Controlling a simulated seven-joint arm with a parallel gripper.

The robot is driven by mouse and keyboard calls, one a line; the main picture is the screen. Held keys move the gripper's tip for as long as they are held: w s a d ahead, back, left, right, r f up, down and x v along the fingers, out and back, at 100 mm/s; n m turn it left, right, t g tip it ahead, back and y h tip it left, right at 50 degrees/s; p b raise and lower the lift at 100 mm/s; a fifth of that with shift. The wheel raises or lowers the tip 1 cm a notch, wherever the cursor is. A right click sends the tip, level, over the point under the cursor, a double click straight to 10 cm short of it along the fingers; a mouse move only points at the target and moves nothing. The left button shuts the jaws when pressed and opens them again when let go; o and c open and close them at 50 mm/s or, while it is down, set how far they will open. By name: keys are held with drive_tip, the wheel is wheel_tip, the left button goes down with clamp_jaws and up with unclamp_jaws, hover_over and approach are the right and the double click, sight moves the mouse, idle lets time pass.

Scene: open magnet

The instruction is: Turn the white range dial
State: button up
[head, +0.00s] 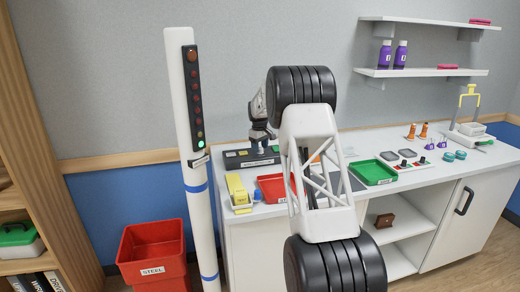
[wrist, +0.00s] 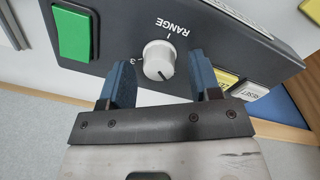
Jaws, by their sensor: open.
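The white range dial (wrist: 158,60) is a ridged knob on a dark panel (wrist: 115,22), under the upside-down label RANGE in the wrist view. A dark pointer line shows on its face, and a "3" mark is partly visible at its left. My gripper (wrist: 166,84) is open, with one blue finger to the left of the dial and one to the right. Gaps show between the dial and both fingers. In the head view my gripper (head: 262,134) is at the panel box (head: 250,158) on the bench; my arm partly blocks the view and the dial cannot be made out.
A green button (wrist: 72,34) is left of the dial, and yellow (wrist: 224,78) and white (wrist: 250,91) buttons are right of it. A white post (head: 188,120) stands left.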

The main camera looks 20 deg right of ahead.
drive_tip(key=shift+f, duration=0.45)
drive_tip(key=c, duration=0.9)
